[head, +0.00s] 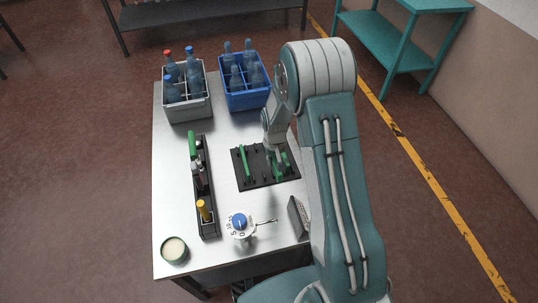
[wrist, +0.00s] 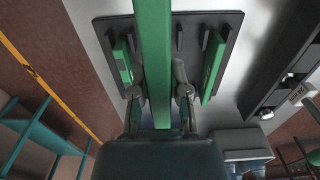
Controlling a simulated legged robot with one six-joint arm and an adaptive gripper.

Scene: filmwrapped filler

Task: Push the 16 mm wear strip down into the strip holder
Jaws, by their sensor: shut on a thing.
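A black board with upright pegs (head: 256,181), which looks like the strip holder, lies on the table; the wrist view shows it too (wrist: 104,30). My gripper (wrist: 158,92) is shut on a long green strip (wrist: 152,50), one finger on each side. The gripper also shows over the right part of the board in the head view (head: 275,153). Another green strip (head: 245,161) stands at the board's left. In the wrist view, green strips flank the held one at left (wrist: 123,62) and right (wrist: 212,66). No size marks are readable. Whether the held strip touches the board is hidden.
A long black rack (head: 208,226) with green, dark and yellow-topped items stands left of the board. A grey crate (head: 190,110) and a blue crate (head: 247,100) hold bottles behind. A blue-topped dial (head: 239,221), a round tin (head: 174,251) and a dark upright panel (head: 297,217) are in front.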

